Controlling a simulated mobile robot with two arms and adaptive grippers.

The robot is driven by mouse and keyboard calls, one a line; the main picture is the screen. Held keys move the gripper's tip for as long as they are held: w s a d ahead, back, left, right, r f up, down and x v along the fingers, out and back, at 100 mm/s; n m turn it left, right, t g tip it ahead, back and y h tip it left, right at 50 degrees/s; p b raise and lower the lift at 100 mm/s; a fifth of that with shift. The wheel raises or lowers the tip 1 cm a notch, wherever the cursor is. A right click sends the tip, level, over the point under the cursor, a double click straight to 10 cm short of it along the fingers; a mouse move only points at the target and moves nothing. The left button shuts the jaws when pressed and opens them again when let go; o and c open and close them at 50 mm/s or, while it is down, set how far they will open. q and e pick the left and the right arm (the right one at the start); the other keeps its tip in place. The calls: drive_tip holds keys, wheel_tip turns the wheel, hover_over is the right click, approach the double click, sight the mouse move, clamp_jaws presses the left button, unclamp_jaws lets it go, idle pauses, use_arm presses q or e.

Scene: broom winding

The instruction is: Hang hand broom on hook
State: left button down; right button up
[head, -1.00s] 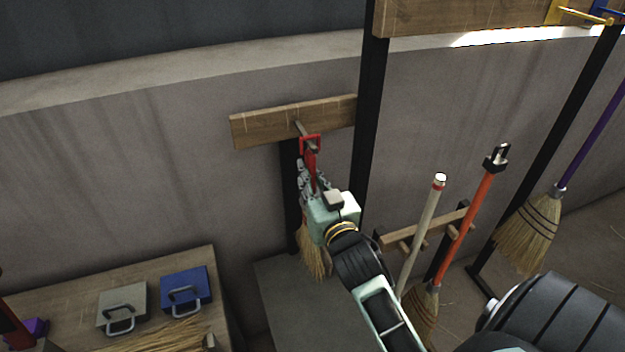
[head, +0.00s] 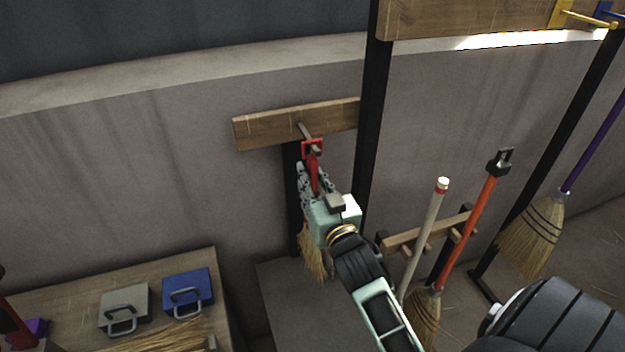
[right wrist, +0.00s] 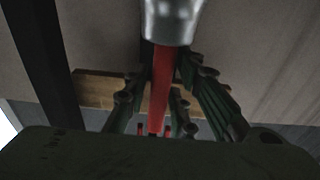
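The hand broom has a red handle (head: 313,178) with a square red loop (head: 312,147) at its top and straw bristles (head: 312,262) hanging below. It is roughly upright. The hook (head: 304,130) juts from a wooden board (head: 262,129) on the wall. The loop overlaps the hook's front end; I cannot tell whether the hook passes through it. My right gripper (head: 312,176) is shut on the handle just below the loop. In the right wrist view its fingers flank the red handle (right wrist: 160,85), below a silver collar (right wrist: 172,20). My left gripper is not in view.
A black post (head: 370,130) stands just right of the hook. At right, a pale-handled broom (head: 427,230) and an orange-handled broom (head: 470,232) stand at a lower rack.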

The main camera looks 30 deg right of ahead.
drive_tip(key=shift+o, duration=1.1)
drive_tip(key=shift+f, duration=0.1)
drive_tip(key=shift+s, duration=0.3)
drive_tip(key=v, duration=1.1)
drive_tip(key=shift+s+a, duration=0.15)
drive_tip(key=shift+s, duration=0.05)
